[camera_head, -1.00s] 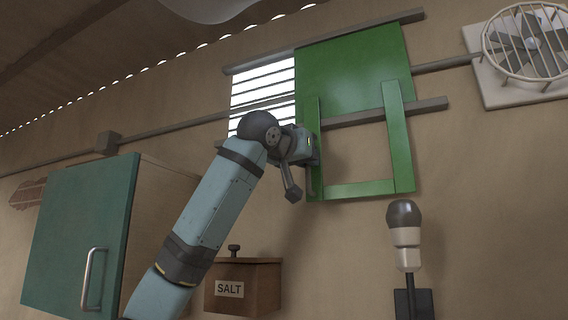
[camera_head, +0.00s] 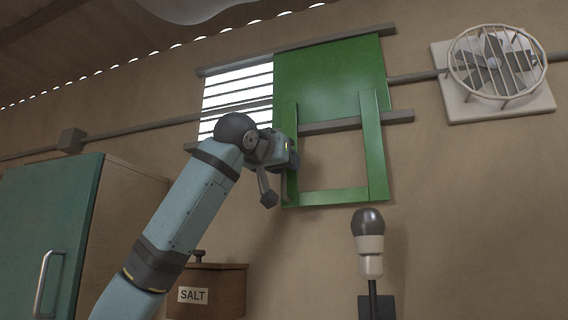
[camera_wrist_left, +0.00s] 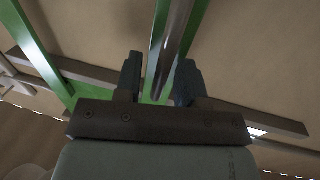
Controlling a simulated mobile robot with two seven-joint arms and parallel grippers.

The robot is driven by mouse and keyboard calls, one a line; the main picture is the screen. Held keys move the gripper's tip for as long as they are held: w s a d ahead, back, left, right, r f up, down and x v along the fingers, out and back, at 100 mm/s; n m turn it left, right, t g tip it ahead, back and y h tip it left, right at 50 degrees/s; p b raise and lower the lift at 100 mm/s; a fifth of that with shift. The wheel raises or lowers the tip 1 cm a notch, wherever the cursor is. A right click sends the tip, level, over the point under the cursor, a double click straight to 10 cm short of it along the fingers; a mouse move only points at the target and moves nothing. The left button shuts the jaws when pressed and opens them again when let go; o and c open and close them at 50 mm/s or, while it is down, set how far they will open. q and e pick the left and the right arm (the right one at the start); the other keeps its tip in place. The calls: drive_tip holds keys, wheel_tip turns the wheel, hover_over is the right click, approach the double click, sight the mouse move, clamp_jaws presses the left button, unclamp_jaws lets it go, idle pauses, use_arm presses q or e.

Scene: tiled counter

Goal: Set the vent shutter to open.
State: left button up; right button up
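The green vent shutter (camera_head: 328,77) hangs on wall rails, with a panel on top and an open frame with two uprights below. To its left, bright white vent slats (camera_head: 236,96) show uncovered; whether any lie behind the panel is hidden. My left gripper (camera_head: 291,159) is at the shutter's left upright (camera_head: 292,187). In the left wrist view, the two fingers (camera_wrist_left: 158,78) stand apart with a green-and-dark bar (camera_wrist_left: 170,45) between them. My right gripper is not in view.
A wall fan (camera_head: 495,64) is at the upper right. A green-door cabinet (camera_head: 50,225) is at the left, and a wooden salt box (camera_head: 222,290) is below my arm. A dark-topped white post (camera_head: 368,245) stands below the shutter. The rail (camera_head: 400,117) extends right of the shutter.

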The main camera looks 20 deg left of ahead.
use_arm(q)
drive_tip(key=s+a+b, duration=0.1)
drive_tip(key=s+b, duration=0.3)
drive_tip(key=s, duration=0.9)
drive_tip(key=shift+s+b, duration=0.35)
